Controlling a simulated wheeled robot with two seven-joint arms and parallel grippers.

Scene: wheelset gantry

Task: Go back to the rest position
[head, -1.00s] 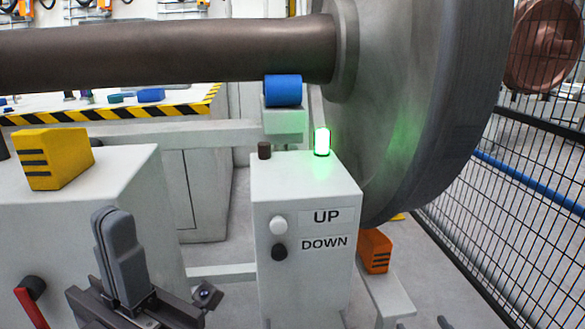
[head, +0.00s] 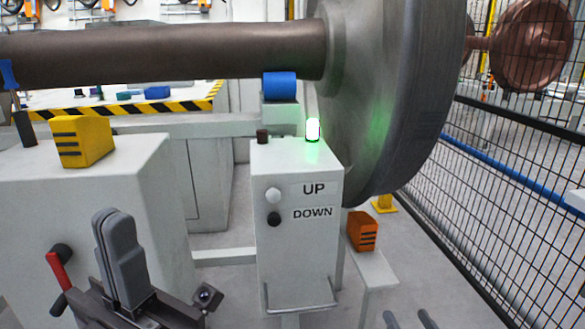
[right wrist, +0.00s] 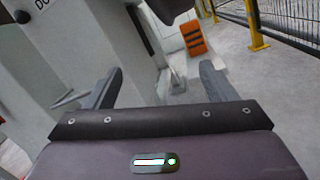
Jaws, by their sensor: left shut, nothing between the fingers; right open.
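My left gripper (head: 121,258) is in the lower left of the head view, its fingers shut together and pointing up, in front of a pale cabinet. It holds nothing. My right gripper (right wrist: 160,90) shows in the right wrist view with its fingers wide apart and nothing between them. Its fingertips (head: 410,320) just show at the bottom edge of the head view. The control box (head: 300,235) with UP and DOWN labels stands in the middle, with a white button (head: 273,195), a black button (head: 274,219) and a lit green lamp (head: 313,129). Neither gripper touches it.
A wheelset's axle (head: 160,55) and large wheel (head: 375,110) lie behind the box. A yellow block (head: 84,141) sits on the left cabinet, which has a red-handled lever (head: 58,268). An orange block (head: 362,231) sits on a low stand. A mesh fence (head: 520,190) bounds the right.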

